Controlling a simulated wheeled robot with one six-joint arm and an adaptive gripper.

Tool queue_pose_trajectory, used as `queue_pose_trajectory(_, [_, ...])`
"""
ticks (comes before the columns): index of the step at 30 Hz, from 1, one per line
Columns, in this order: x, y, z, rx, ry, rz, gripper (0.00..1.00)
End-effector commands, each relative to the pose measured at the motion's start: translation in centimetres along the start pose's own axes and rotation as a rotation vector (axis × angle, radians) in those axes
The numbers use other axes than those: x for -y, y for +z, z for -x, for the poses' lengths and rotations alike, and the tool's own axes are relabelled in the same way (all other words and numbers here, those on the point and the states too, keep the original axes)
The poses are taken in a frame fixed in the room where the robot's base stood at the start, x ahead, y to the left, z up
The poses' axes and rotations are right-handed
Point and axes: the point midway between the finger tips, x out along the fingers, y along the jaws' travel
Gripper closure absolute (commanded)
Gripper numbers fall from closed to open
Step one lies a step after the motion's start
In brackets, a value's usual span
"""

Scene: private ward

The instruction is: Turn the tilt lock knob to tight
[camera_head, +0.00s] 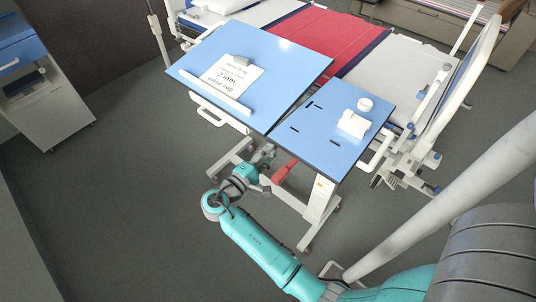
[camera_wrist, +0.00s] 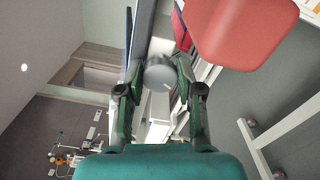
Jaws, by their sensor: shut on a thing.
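The tilt lock knob (camera_wrist: 160,73) is a round grey knob with a short pale mark, seen nearly end-on in the wrist view. My gripper (camera_wrist: 159,80) has one finger on each side of it and is shut on it. In the head view my gripper (camera_head: 264,172) is low, under the near edge of the overbed table. The knob cannot be made out there. The table has a tilted blue top (camera_head: 225,55) at left and a flat blue top (camera_head: 345,105) at right.
A red paddle-like lever (camera_wrist: 240,28) is close beside my gripper; it also shows in the head view (camera_head: 284,173). A card (camera_head: 232,78) lies on the tilted top. White items (camera_head: 354,124) sit on the flat top. A bed (camera_head: 325,38) stands behind.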

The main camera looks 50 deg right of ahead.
Motion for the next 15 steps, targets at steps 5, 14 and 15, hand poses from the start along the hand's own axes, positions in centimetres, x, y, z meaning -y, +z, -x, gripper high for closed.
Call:
queue_pose_trajectory(5, [0.11,0.0,0.01,0.0,0.0,-0.166,0.99])
queue_pose_trajectory(14, [0.22,-0.03,0.02,0.0,-0.001,-0.45,0.99])
queue_pose_trajectory(15, [0.24,-0.03,0.02,0.0,-0.001,-0.489,0.99])
